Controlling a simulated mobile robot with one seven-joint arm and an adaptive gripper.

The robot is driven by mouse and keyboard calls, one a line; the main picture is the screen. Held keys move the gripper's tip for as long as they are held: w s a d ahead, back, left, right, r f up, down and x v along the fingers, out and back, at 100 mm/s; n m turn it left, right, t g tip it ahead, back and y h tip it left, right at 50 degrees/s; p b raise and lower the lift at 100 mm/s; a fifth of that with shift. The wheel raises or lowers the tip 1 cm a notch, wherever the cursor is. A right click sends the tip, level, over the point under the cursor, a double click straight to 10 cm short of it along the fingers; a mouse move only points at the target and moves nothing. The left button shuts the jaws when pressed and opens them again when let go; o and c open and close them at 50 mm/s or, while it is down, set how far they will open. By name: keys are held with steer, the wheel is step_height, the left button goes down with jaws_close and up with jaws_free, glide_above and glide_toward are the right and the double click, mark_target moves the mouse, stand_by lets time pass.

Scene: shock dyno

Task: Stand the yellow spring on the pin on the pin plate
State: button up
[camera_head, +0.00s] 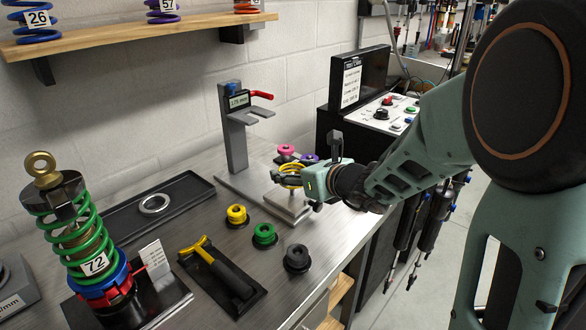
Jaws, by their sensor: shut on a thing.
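The yellow spring (290,168) shows as yellow coils at the end of my gripper (292,181). My gripper is shut on it, and its body and fingers hide part of the coils. The spring is over a pale metal plate (291,208), which appears to be the pin plate, beside the grey test stand (236,135). I cannot tell whether the spring is around the pin or touches the plate.
Pink (286,149) and purple (309,158) knobs stand close behind the gripper. Yellow (237,215), green (264,235) and black (297,258) knobs stand in front. A black tray (120,217) with a ring, a yellow-handled tool (212,262) and a green coilover (75,235) are left.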

mark_target(293, 194)
steer(key=shift+f+b, duration=1.8)
steer(key=shift+f, duration=0.05)
steer(key=o, duration=1.3)
